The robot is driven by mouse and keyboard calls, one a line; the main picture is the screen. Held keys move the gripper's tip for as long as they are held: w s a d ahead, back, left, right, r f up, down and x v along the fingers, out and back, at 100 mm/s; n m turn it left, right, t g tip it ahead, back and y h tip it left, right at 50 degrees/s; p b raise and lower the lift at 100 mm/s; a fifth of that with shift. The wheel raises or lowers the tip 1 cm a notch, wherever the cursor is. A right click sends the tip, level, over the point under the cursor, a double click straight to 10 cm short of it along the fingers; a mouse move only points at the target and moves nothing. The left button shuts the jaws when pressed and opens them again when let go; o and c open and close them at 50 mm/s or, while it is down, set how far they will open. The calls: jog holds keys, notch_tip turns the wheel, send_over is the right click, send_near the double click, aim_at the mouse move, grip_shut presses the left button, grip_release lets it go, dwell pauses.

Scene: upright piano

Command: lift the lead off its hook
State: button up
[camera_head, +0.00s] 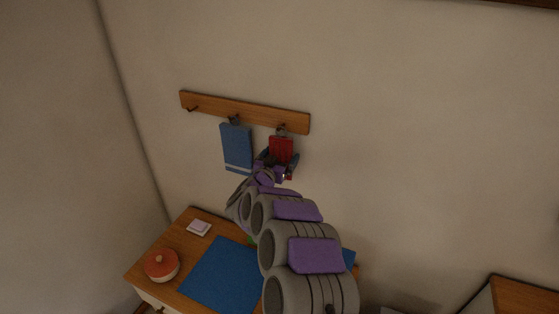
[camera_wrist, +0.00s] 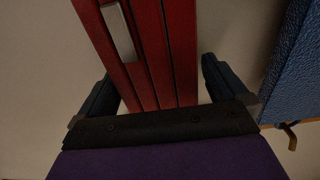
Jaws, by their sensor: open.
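The red lead (camera_head: 281,147) hangs in a folded bundle from the right-hand hook (camera_head: 281,129) of a wooden rack on the wall. My gripper (camera_head: 280,162) is at the lead's lower part, its jaws apart. The lead's own hook is hidden in the wrist view.
A blue towel (camera_head: 237,143) hangs just left of the lead and shows close to one finger in the wrist view (camera_wrist: 295,70). The rack (camera_head: 215,105) has an empty left hook. Below stands a wooden cabinet with a blue mat (camera_head: 218,275), a red round pot (camera_head: 161,265) and a pale pad (camera_head: 199,227).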

aim_at(281, 147)
jog(key=shift+a, duration=0.3)
jog(key=shift+d, duration=0.4)
jog(key=c, duration=0.6)
jog(key=shift+c, duration=1)
jog(key=shift+a, duration=0.1)
jog(key=shift+a+r, duration=0.15)
jog(key=shift+r, duration=0.05)
jog(key=shift+d+r+p, duration=0.2)
jog(key=shift+r+p, duration=0.4)
jog(key=shift+p, duration=0.1)
jog(key=shift+r, duration=0.15)
jog(key=shift+a+r+p, duration=0.1)
jog(key=shift+r+p, duration=0.2)
jog(key=shift+p, duration=0.05)
jog(key=shift+s, duration=0.15)
